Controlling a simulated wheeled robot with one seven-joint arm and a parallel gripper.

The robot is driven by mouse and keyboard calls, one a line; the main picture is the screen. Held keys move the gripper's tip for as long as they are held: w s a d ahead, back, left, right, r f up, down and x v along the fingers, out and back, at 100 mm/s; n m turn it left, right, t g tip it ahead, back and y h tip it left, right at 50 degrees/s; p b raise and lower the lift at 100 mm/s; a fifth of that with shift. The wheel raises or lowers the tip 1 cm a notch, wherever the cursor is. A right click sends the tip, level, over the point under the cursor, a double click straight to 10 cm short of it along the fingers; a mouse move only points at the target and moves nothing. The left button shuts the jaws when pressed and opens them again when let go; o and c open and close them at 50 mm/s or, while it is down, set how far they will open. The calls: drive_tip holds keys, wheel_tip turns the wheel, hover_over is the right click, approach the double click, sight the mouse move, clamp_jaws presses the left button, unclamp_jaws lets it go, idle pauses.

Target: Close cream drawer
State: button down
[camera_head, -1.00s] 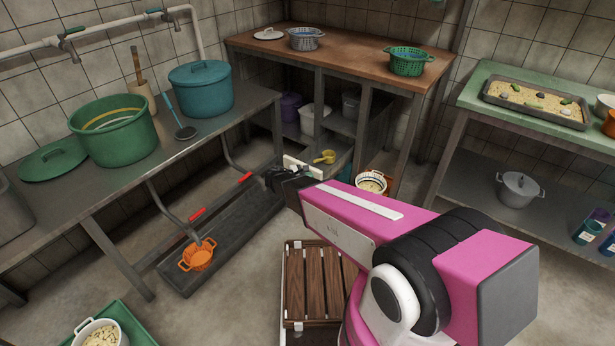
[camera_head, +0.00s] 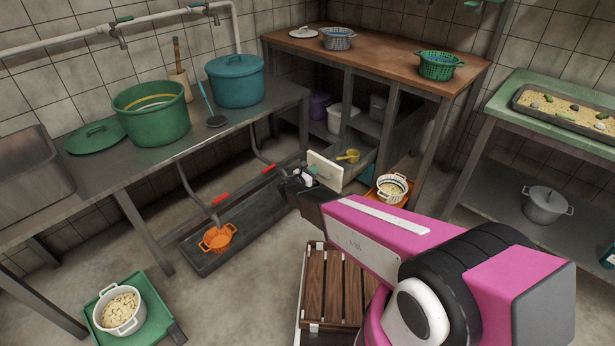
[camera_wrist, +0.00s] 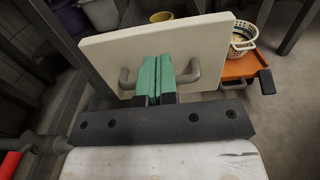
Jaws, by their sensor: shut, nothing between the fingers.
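The cream drawer front (camera_head: 325,173) stands out from the cabinet under the wooden counter, so the drawer is open. A yellow scoop (camera_head: 348,156) shows in it behind the front. In the wrist view, the cream front (camera_wrist: 225,38) fills the upper middle, tilted in the picture. Its grey handle (camera_wrist: 124,82) shows on both sides of my green fingers; its middle is hidden. My gripper (camera_wrist: 158,75) is shut and empty, its fingers pointing at the front across the handle. I cannot tell whether they touch it. My gripper (camera_head: 308,174) also shows close before the front in the head view.
A white basket (camera_head: 391,187) on an orange stand is right of the drawer. A dark floor trough (camera_head: 240,232) with an orange colander (camera_head: 218,238) lies left. A slatted wooden platform (camera_head: 335,285) is beside my arm. A metal table (camera_head: 180,140) runs along the left.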

sight(326, 162)
drive_tip(key=shift+x, duration=3.1)
drive_tip(key=x, duration=2.9)
drive_tip(key=shift+s, duration=0.15)
